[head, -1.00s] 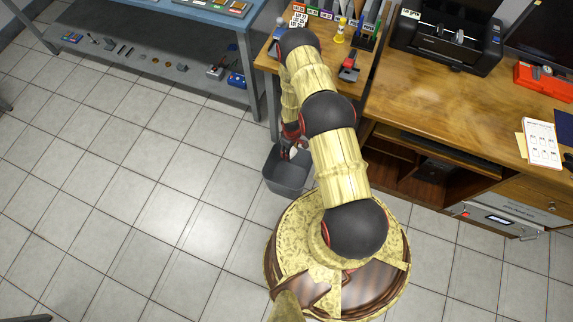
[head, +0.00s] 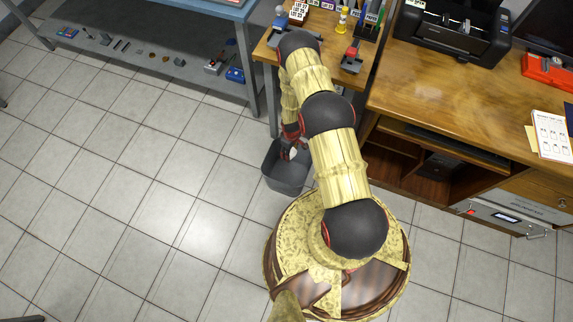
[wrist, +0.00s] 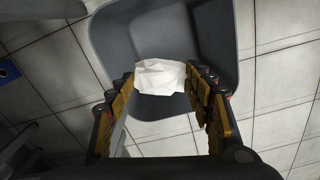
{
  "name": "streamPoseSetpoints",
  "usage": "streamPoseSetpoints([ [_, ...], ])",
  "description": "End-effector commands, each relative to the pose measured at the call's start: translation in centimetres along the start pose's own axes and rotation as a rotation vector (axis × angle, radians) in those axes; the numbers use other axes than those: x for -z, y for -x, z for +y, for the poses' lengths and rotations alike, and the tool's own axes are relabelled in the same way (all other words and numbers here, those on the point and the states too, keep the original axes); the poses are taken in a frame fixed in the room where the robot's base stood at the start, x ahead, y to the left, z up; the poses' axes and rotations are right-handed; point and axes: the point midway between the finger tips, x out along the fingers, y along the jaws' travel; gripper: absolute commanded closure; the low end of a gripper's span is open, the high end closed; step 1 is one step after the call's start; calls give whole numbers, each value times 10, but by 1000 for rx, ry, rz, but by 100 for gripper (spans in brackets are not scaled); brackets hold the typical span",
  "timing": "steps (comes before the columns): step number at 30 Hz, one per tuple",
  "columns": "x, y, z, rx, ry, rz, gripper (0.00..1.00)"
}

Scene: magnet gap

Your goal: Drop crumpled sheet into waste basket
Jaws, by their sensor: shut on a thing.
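The crumpled sheet (wrist: 160,76) is a white wad between the two fingers of my gripper (wrist: 163,82) in the wrist view. My gripper is shut on it. The grey waste basket (wrist: 215,22) lies beyond the sheet in the wrist view, its opening facing the camera. In the head view the waste basket (head: 287,181) stands on the floor below my arm. My gripper (head: 291,151) points down over the basket there, with a small white bit of the sheet showing. My arm partly hides the basket's right side. I cannot tell how far the sheet is above the rim.
A wooden desk (head: 440,85) with a printer (head: 455,30) stands at the right. A smaller wooden table (head: 335,75) is behind the basket. A blue-grey bench (head: 160,70) with a lower shelf is at the upper left. The tiled floor (head: 120,210) at the left is clear.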

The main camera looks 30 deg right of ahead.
Motion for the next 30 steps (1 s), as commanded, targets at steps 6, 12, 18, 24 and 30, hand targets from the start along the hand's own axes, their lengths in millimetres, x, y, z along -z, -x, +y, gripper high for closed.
streamPoseSetpoints([
  [6, 0, 0, 0, 0, 0, 0, 39],
  [12, 0, 0, 0, 0, 0, 0, 28],
  [18, 0, 0, 0, 0, 0, 0, 27],
  [24, 0, 5, 0, 0, 0, 0, 27],
  [30, 0, 34, 0, -1, 0, 1, 27],
])
